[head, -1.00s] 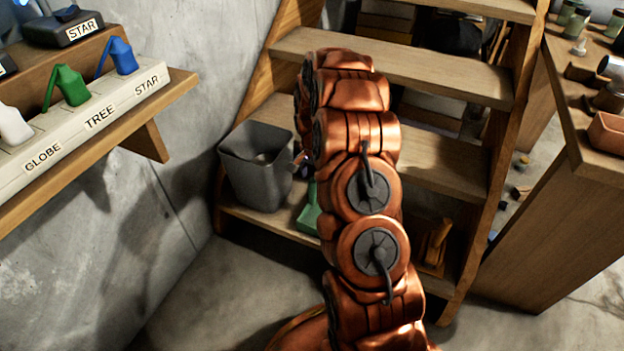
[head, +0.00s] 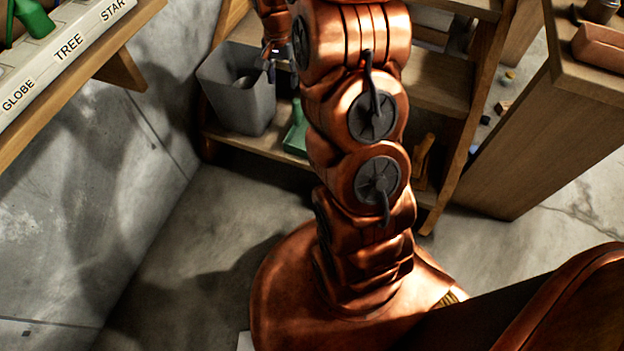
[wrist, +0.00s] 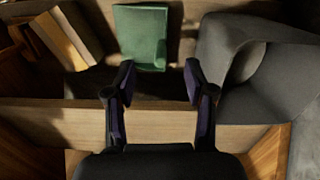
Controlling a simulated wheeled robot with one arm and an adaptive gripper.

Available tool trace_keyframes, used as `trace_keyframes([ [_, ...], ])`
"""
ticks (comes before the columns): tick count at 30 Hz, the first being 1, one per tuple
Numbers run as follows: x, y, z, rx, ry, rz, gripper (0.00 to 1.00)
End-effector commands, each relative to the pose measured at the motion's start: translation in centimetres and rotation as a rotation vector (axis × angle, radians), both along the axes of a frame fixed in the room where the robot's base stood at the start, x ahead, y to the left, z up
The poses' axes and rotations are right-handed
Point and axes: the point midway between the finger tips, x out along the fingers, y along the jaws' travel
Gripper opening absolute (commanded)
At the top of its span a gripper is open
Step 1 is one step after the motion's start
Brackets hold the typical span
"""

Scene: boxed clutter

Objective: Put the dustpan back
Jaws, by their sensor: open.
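A green, flat-edged piece that looks like the dustpan (head: 296,132) lies on the low shelf, just right of the grey bin; my arm hides part of it. In the wrist view the green dustpan (wrist: 142,38) is ahead, just beyond the fingertips, its far part near the top edge. My gripper (wrist: 158,78) is open and empty, with its fingers apart over the shelf's front edge. In the head view my gripper (head: 269,58) shows by the bin's right rim, partly covered by my arm.
The grey bin (head: 235,95) stands left of the dustpan and appears at the right in the wrist view (wrist: 265,95). Wooden pieces (wrist: 65,40) lie at the other side. A wooden cabinet (head: 535,140) stands right, a labelled wall shelf (head: 70,48) left. Bare floor lies in front.

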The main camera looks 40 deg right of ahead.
Motion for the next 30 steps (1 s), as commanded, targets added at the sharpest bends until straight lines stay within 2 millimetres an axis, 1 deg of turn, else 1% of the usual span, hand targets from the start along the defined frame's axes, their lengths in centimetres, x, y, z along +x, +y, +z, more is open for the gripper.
trace_keyframes([
  [1, -1.2, 1.5, 1.1, 0.007, 0.010, 0.045, 0.54],
  [3, -2.7, 3.3, 2.4, 0.017, 0.022, 0.111, 0.54],
  [5, -4.2, 4.8, 3.4, 0.026, 0.035, 0.165, 0.54],
  [6, -5.2, 5.7, 4.0, 0.031, 0.042, 0.202, 0.54],
  [8, -6.7, 7.0, 4.9, 0.037, 0.053, 0.256, 0.54],
  [12, -10.7, 9.9, 6.8, 0.055, 0.085, 0.379, 0.54],
  [14, -12.5, 11.0, 7.5, 0.061, 0.098, 0.432, 0.54],
  [15, -13.8, 11.7, 7.9, 0.068, 0.109, 0.466, 0.54],
  [17, -15.6, 12.6, 8.6, 0.073, 0.119, 0.517, 0.54],
  [21, -20.1, 14.6, 9.7, 0.094, 0.149, 0.633, 0.54],
  [23, -22.0, 15.3, 10.1, 0.101, 0.162, 0.681, 0.54],
  [24, -23.5, 15.7, 10.3, 0.108, 0.172, 0.713, 0.54],
  [27, -26.8, 16.6, 10.7, 0.121, 0.192, 0.792, 0.54],
  [30, -30.0, 17.3, 10.9, 0.137, 0.214, 0.862, 0.54],
])
